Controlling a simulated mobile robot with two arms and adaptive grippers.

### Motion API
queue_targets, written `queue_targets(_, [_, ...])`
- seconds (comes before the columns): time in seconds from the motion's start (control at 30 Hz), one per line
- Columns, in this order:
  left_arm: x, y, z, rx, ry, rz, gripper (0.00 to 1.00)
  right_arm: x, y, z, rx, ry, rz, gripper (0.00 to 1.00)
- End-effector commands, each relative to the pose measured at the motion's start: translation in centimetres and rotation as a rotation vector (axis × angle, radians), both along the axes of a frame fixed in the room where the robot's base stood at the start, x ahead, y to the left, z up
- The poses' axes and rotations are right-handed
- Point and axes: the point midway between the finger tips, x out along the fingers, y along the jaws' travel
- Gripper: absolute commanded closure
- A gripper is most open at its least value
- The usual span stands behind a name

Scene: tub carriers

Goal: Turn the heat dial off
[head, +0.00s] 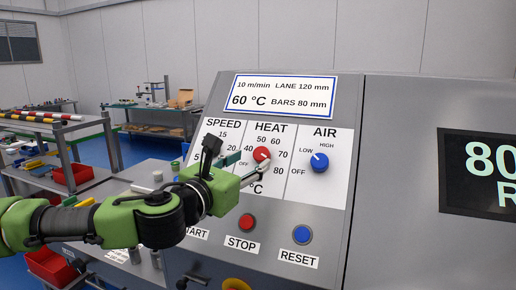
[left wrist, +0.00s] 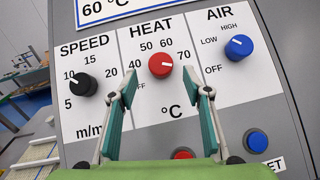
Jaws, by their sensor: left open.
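The red heat dial (head: 262,154) sits in the HEAT section of the white panel, under the numbers. It shows whole in the left wrist view (left wrist: 160,65). It has a white mark whose exact direction is hard to read. OFF is printed at the dial's lower left, partly covered by a finger in the left wrist view. My left gripper (head: 252,163) is in front of the panel. In the left wrist view its open fingers (left wrist: 161,80) reach up on either side below the dial, with a gap around it; contact is not visible. My right gripper is not in view.
The black speed dial (left wrist: 83,85) is left of the heat dial, and the blue air dial (head: 318,162) is right, its mark toward LOW. Below are the red stop button (head: 247,222) and blue reset button (head: 302,234). A display (head: 283,95) reads 60 °C.

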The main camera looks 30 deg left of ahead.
Motion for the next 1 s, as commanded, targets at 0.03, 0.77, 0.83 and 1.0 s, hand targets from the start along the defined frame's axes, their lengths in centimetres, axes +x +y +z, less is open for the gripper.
queue_targets(0.03, [0.3,0.0,0.4,-0.008,-0.002,-0.001,0.55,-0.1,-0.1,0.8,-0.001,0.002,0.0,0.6])
queue_targets(0.77, [4.8,0.5,0.1,0.0,0.001,0.0,0.55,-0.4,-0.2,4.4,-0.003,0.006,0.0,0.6])
queue_targets(0.83, [4.9,0.5,0.0,0.001,0.001,0.0,0.55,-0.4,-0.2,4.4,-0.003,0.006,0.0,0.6])
queue_targets(1.0, [4.9,0.5,-0.1,0.002,0.001,0.0,0.55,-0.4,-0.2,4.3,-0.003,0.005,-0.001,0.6])
